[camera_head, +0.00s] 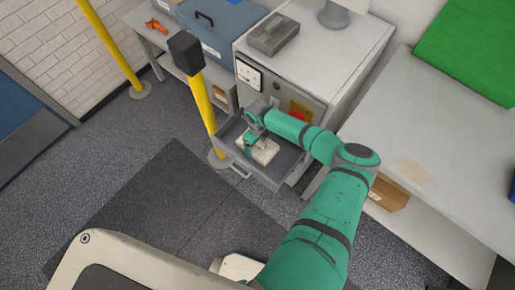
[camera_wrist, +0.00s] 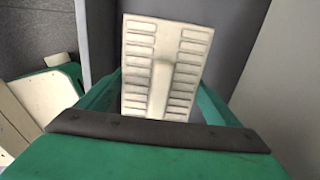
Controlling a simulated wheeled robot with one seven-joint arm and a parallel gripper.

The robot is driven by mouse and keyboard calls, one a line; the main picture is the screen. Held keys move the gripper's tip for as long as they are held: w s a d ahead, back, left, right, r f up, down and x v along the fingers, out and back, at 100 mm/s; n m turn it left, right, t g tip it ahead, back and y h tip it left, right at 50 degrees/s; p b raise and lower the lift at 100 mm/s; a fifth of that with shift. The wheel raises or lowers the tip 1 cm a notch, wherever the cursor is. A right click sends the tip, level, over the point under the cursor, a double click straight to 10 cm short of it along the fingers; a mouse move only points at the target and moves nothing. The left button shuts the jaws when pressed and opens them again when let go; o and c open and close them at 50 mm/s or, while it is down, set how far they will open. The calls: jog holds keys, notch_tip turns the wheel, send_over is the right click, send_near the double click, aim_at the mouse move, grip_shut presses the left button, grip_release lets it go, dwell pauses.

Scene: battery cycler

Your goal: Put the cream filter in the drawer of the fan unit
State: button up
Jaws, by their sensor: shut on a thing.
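The cream filter (camera_wrist: 165,70) is a flat slotted plate with a raised middle ridge. In the wrist view it sits between the fingers of my gripper (camera_wrist: 160,90). In the head view the filter (camera_head: 258,150) is within the open grey drawer (camera_head: 278,178) of the fan unit (camera_head: 330,62), and my gripper (camera_head: 262,142) is shut on it from above. Whether the filter touches the drawer floor I cannot tell. The drawer is pulled out from the front of the unit, with its handle at the front. My wrist partly hides the drawer's back.
A yellow post (camera_head: 201,103) with a dark top stands just left of the drawer. A white bench (camera_head: 440,140) stands to the right, with a cardboard box (camera_head: 390,193) beneath. A blue case (camera_head: 215,25) is at the back left. The floor mat in front is clear.

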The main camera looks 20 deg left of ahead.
aim_at(257, 148)
jog(key=shift+f, duration=2.6)
jog(key=shift+w+f, duration=0.1)
jog(key=shift+f, duration=0.05)
jog(key=o, duration=1.1)
jog(key=shift+a, duration=0.1)
